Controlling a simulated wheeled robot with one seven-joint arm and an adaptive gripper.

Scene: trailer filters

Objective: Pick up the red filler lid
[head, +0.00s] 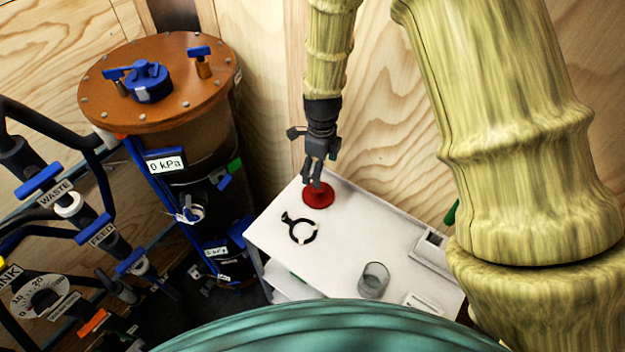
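The red filler lid (318,197) lies on the white table top (345,225), near its far edge. It is a round red disc, and its middle is partly hidden behind my fingertips. My gripper (315,182) points down directly over the lid, with its fingertips at or just above the lid's centre. The fingers look close together. I cannot tell whether they touch the lid or grip a part of it.
A black ring-shaped tool (302,232) lies just in front of the lid. A clear glass (373,280) stands nearer the front edge. A tall filter vessel with a brown top (190,80) stands to the left, with pipes and blue valves. Plywood walls are behind the table.

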